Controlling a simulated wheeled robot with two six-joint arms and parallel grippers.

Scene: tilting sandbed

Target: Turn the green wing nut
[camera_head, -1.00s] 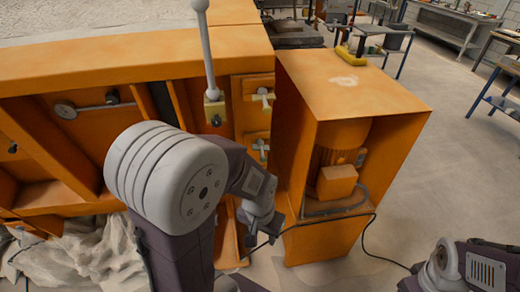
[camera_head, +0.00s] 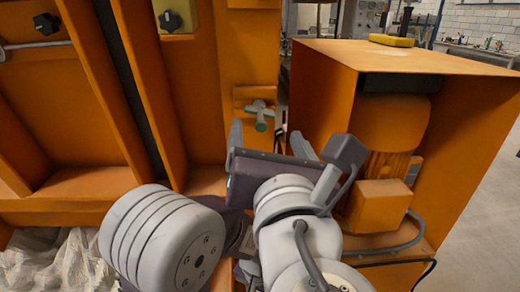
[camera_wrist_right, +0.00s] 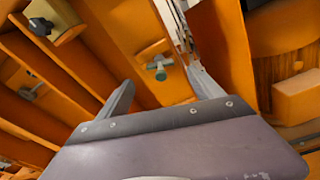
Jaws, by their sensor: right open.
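The green wing nut (camera_head: 260,115) is a dull grey-green piece with a cross-bar, on a small orange block on the machine's upright. It also shows in the right wrist view (camera_wrist_right: 160,68). My right gripper (camera_head: 270,141) is open, its two fingers spread just in front of and below the nut in the head view. In the right wrist view, the nut appears between the fingertips (camera_wrist_right: 162,80), a little beyond them. Neither finger clearly touches it. The left gripper does not show; my arm parts fill the lower middle of the head view.
An orange motor housing (camera_head: 440,62) stands close on the right, with a cable at its foot. A black knob (camera_head: 171,21) on a yellow plate is at the upper left. Orange ribs (camera_head: 100,90) and crumpled sheeting (camera_head: 50,262) lie left.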

